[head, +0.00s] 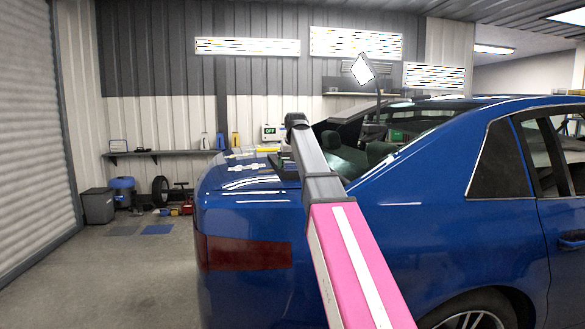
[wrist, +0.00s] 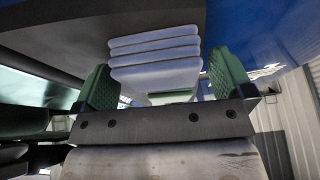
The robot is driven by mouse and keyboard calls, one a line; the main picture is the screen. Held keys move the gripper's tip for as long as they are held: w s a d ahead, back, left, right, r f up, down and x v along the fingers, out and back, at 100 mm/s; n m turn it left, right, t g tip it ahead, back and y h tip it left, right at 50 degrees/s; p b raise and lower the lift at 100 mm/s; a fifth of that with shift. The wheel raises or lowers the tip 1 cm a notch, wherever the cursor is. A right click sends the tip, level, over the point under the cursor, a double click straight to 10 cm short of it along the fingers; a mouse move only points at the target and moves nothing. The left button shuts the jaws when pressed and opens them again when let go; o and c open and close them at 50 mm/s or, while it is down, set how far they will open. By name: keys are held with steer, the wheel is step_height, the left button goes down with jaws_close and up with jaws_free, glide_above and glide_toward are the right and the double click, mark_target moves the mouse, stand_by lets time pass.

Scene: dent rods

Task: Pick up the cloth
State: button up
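A white, layered thing that looks like the folded cloth (wrist: 155,58) shows in the wrist view between and beyond the fingers of my gripper (wrist: 165,82). The green fingers stand wide apart. The left finger overlaps or borders the cloth's left side, and a narrow gap shows between the cloth and the right finger. I cannot tell whether the left finger touches it. In the head view my arm reaches over the rear of the blue car, and I cannot make out the cloth or the fingertips there.
The blue car (head: 415,235) fills the right side, with its trunk lid and rear window under my arm. Small white items (head: 243,154) lie on the trunk.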

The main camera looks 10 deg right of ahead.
steer(key=c, duration=0.8)
steer(key=shift+c, duration=0.2)
steer(key=shift+r, duration=0.1)
steer(key=shift+r, duration=0.5)
step_height(320, 180, up, 3)
steer(key=shift+w+f, duration=0.1)
steer(key=shift+f, duration=0.1)
steer(key=s+a+r, duration=0.6)
steer(key=a+r, duration=0.1)
steer(key=a, duration=0.3)
steer(key=shift+s+r, duration=0.15)
